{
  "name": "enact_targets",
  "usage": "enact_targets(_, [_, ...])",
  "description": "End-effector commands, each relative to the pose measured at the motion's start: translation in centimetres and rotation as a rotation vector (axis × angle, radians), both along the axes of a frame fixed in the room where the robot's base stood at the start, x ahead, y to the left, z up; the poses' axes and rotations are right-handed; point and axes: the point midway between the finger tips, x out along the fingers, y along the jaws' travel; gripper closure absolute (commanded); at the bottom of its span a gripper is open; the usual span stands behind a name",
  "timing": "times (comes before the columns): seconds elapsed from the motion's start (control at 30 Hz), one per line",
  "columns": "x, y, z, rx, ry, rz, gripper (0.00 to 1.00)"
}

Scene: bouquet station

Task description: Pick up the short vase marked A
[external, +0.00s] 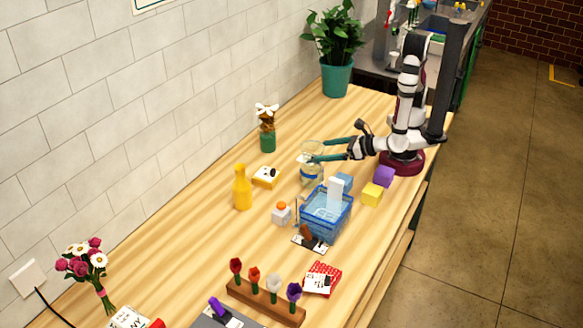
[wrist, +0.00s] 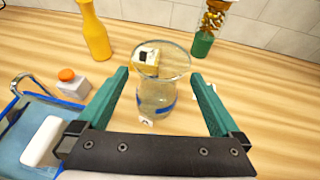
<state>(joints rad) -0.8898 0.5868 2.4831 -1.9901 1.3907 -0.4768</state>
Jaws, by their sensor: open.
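A clear glass vase with a flared rim and a blue band (wrist: 157,98) stands upright on the wooden counter. It also shows in the external view (external: 311,175). A small white tag (wrist: 147,122) is at its lower front; I cannot read its mark. My gripper (wrist: 160,75) has its two green fingers spread, one on each side of the vase, with gaps visible between them and the glass. In the external view, my gripper (external: 320,150) reaches in from the right at the height of the vase's upper part.
A blue basket (external: 325,214) stands close in front of the vase. A yellow box (external: 266,177), a yellow bottle (external: 242,188) and an orange-capped bottle (external: 281,215) are nearby. Yellow (external: 371,195) and purple (external: 384,177) blocks lie near my base.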

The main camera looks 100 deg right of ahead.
Motion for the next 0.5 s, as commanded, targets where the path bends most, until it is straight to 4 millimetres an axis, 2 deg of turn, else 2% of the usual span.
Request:
enact_targets(0.1, [1.5, -1.2, -0.8, 0.0, 0.001, -0.005, 0.0])
enact_targets(0.27, [2.6, -1.9, -1.3, 0.003, -0.001, -0.004, 0.0])
enact_targets(0.5, [5.8, -4.4, -3.0, 0.003, 0.001, -0.006, 0.0])
